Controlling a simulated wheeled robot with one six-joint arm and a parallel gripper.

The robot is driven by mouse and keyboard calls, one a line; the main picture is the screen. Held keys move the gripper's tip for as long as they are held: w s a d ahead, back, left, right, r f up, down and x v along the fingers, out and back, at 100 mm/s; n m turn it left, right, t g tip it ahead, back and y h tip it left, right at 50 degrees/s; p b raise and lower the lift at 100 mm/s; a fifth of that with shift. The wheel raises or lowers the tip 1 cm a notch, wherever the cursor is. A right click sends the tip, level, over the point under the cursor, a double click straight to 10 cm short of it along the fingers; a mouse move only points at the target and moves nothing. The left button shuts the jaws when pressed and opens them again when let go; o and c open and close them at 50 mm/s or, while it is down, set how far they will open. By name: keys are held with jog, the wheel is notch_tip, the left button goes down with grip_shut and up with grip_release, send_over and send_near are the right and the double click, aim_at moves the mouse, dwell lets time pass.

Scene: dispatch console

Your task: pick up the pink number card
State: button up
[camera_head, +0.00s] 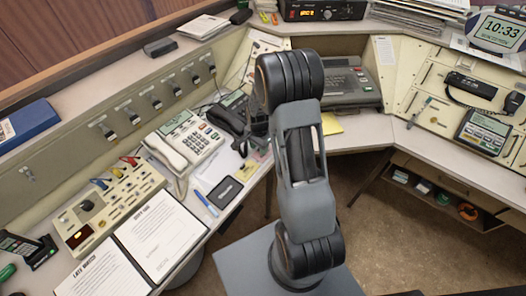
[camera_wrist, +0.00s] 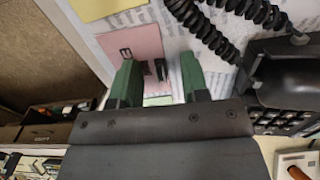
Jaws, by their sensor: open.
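The pink number card (camera_wrist: 138,42) lies flat on printed paper in the wrist view, with a dark digit-like mark on it. My gripper (camera_wrist: 158,76) has two green fingers set apart, open, over the card's near part. The left finger overlaps the card in the picture and the right finger is just past its right edge. A small dark shape shows between the fingers; I cannot tell what it is. In the head view my own arm hides most of my gripper, and I cannot clearly make out the card there.
A yellow note (camera_wrist: 106,7) adjoins the card's far side. A black coiled cord (camera_wrist: 222,42) and a black handset (camera_wrist: 283,68) lie close on the right. The desk edge and floor are on the left. In the head view a white desk phone (camera_head: 186,140) stands left of my arm.

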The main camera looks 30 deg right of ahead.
jog(key=shift+c, duration=0.3)
grip_shut()
jog(key=shift+r, duration=0.1)
